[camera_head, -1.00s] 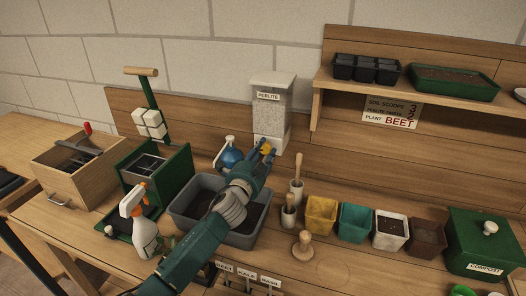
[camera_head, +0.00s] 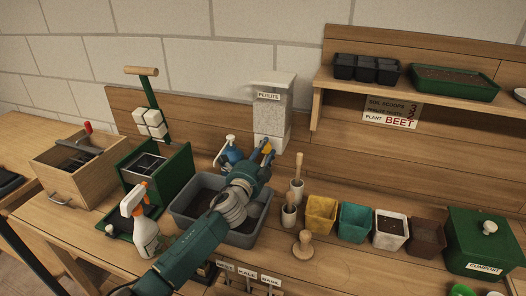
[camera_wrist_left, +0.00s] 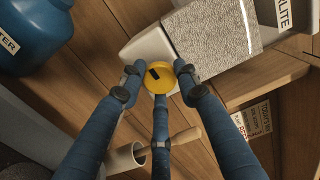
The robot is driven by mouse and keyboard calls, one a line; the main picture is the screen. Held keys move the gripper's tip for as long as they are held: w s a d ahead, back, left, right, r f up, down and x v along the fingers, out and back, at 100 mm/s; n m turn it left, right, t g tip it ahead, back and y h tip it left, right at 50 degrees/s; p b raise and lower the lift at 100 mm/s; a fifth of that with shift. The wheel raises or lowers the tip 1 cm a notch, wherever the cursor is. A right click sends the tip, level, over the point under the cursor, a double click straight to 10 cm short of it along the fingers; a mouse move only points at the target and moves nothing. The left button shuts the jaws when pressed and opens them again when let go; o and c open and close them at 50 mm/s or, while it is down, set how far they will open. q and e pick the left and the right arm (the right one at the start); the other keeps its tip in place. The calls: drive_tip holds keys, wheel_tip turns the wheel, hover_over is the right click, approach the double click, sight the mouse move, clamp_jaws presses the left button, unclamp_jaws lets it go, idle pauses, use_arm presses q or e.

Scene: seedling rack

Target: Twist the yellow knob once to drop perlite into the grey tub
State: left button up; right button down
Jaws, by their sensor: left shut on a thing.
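The yellow knob (camera_wrist_left: 158,77) is on the front of the perlite dispenser's white base, and a dark mark shows on its face. In the head view the knob (camera_head: 266,147) is partly hidden by my fingers. My left gripper (camera_wrist_left: 161,88) has its blue fingers closed around the knob's rim. It also shows in the head view (camera_head: 262,153). The perlite dispenser (camera_head: 271,110) stands at the back wall, full of pale grains. The grey tub (camera_head: 181,208) is below my left arm, with dark contents partly hidden by the arm. My right gripper is not in view.
A blue water bottle (camera_head: 229,155) stands just left of my gripper. A spray bottle (camera_head: 143,228) stands left of the tub. A shelf (camera_head: 420,93) overhangs at the right.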

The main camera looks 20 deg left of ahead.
use_arm(q)
drive_tip(key=shift+d+r, duration=0.15)
drive_tip(key=shift+d, duration=0.2)
drive_tip(key=o, duration=1)
drive_tip(key=shift+o, duration=0.7)
drive_tip(key=shift+d, duration=0.15)
drive_tip(key=shift+s+a+f, duration=0.2)
drive_tip(key=shift+s, duration=0.1)
drive_tip(key=s, duration=1.1)
drive_tip(key=shift+s+r, duration=0.15)
drive_tip(key=shift+s, duration=0.05)
